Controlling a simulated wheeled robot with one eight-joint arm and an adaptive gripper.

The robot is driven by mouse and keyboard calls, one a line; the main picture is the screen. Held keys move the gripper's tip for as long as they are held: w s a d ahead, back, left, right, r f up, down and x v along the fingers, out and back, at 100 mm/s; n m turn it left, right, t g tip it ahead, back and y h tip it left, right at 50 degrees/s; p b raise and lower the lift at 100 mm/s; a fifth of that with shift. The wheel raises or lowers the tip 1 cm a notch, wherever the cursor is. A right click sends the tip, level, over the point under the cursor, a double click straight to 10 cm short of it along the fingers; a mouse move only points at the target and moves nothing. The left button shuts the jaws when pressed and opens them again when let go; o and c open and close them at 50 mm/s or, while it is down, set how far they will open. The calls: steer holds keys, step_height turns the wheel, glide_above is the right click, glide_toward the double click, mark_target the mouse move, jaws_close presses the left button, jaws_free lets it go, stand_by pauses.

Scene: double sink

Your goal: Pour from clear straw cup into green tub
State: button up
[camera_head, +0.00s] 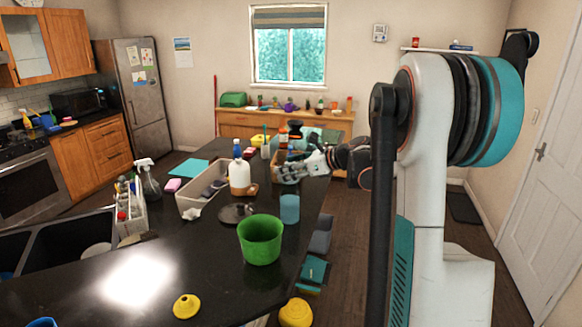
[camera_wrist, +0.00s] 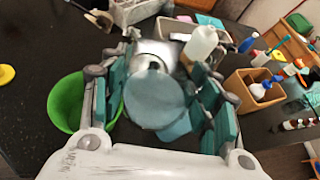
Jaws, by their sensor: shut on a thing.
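The green tub (camera_head: 261,240) stands upright and open on the dark counter near its right edge. In the wrist view the tub (camera_wrist: 66,103) is to the left of my gripper (camera_wrist: 155,72). My gripper (camera_head: 288,173) is beyond the tub in the head view. It is shut on a round, grey-blue, see-through thing (camera_wrist: 154,96), which I take for the clear straw cup. Its straw and contents cannot be made out, nor can its tilt. A blue cup (camera_head: 289,208) stands beside the tub, and it shows partly behind the held thing (camera_wrist: 180,127).
A yellow funnel-like piece (camera_head: 186,306) lies in front. The sink (camera_head: 70,245) is at the left. The counter between sink and tub is clear.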

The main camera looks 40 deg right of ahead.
steer(key=shift+a+f+n+h+b, duration=0.5)
steer(key=shift+a+f+n+h, duration=0.3)
steer(key=shift+f, duration=0.9)
steer(key=shift+a+f+n+h+b, duration=0.65)
steer(key=shift+a+f, duration=0.25)
steer(key=shift+f, duration=0.8)
steer(key=shift+a+f+n+h+b, duration=0.4)
steer(key=shift+a+f+n+h, duration=0.4)
steer(key=shift+f, duration=0.9)
steer(key=shift+f+n+h, duration=0.45)
steer(key=shift+f+h, duration=0.1)
steer(key=shift+h, duration=0.1)
steer(key=shift+a+f+n+h, duration=0.1)
steer(key=shift+f+n+h, duration=0.3)
steer(key=shift+n+h, duration=0.5)
steer(key=shift+s+f+n+h+b, duration=0.1)
steer(key=shift+f+n+h+b, duration=0.1)
steer(key=shift+n+h+b, duration=0.55)
steer(key=shift+a+r+n+t+h+b, duration=0.45)
steer(key=shift+a+r+n+h+b, duration=0.2)
steer(key=shift+r+n+h+b, duration=0.35)
steer(key=shift+a+r+n+t+h+b, duration=0.45)
steer(key=shift+a+r+n+h+b, duration=0.15)
steer(key=shift+n+b, duration=0.55)
